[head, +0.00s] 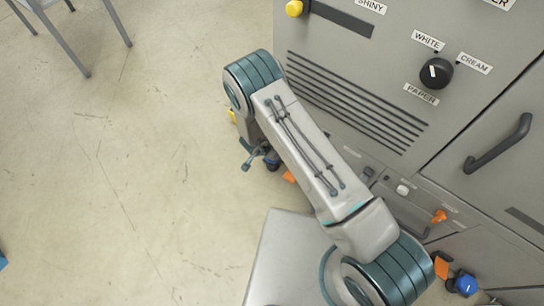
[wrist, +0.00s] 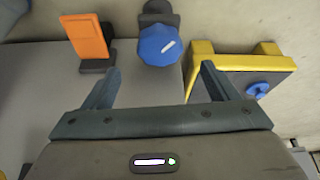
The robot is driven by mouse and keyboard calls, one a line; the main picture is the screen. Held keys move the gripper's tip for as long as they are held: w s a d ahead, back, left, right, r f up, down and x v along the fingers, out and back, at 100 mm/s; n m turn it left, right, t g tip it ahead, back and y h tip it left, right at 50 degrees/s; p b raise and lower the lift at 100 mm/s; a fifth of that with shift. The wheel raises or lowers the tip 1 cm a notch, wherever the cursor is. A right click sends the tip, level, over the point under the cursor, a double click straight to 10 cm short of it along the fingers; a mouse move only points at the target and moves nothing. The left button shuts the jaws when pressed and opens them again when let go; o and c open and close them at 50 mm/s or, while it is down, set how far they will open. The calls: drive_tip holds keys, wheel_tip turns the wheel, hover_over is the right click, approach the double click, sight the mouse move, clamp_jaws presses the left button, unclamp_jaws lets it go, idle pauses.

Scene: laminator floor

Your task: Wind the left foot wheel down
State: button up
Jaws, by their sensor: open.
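The left foot wheel (wrist: 158,45) is a blue, faceted wheel with a white mark, on a dark fitting. In the wrist view it lies at the top middle, just beyond the gap between my fingertips. My gripper (wrist: 160,68) is open and empty, with one finger to each side below the wheel; I see no contact. In the head view my arm hides most of the gripper, and a small dark blue part of the wheel (head: 272,164) shows beside the arm at the machine's lower left corner.
An orange pedal (wrist: 90,40) is left of the wheel in the wrist view. A yellow-edged block (wrist: 203,47) with a small blue knob (wrist: 257,90) is close by the right finger. Another blue wheel (head: 466,285) is at the machine's lower right. Open floor (head: 110,190) lies left.

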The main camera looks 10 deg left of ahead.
drive_tip(key=b+x, duration=0.2)
drive_tip(key=x, duration=0.5)
drive_tip(key=shift+w+f+b, duration=0.1)
drive_tip(key=shift+f+b, duration=0.25)
drive_tip(key=c, duration=1)
